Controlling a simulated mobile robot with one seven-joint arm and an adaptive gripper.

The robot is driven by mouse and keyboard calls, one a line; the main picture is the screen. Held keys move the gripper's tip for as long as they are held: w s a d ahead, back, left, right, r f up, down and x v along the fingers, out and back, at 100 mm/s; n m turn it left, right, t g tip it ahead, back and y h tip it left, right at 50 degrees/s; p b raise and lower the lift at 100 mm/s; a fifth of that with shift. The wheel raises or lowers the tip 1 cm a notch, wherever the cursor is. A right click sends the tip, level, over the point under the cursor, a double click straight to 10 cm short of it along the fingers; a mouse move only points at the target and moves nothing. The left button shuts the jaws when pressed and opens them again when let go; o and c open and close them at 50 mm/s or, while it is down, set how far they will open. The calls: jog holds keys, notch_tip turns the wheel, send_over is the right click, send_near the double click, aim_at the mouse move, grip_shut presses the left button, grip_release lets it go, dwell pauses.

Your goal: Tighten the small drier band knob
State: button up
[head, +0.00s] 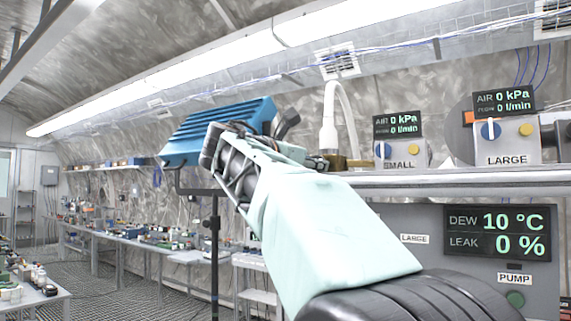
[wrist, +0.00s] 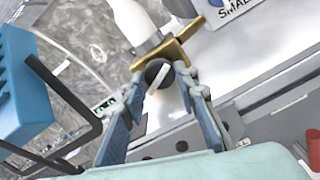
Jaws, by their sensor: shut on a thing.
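The small drier band knob (wrist: 154,70) is a dark round knob with a white bar across it, in the wrist view. It sits at the front of a brass band (wrist: 178,47) around the foot of a white hose fitting (wrist: 130,20). My gripper (wrist: 160,80) has its blue-padded fingers shut on the knob, one finger on each side. In the head view the brass band (head: 347,162) shows just right of my gripper (head: 322,162). There the knob is hidden by my gripper and arm.
A blue box lamp (head: 218,130) on a black stand is close behind my arm. The SMALL panel (head: 405,153) and LARGE panel (head: 507,145) stand on the steel shelf (head: 455,178) to the right. The lower display (head: 497,233) reads DEW 10 °C, LEAK 0 %.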

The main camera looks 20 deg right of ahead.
jog(key=o, duration=1.1)
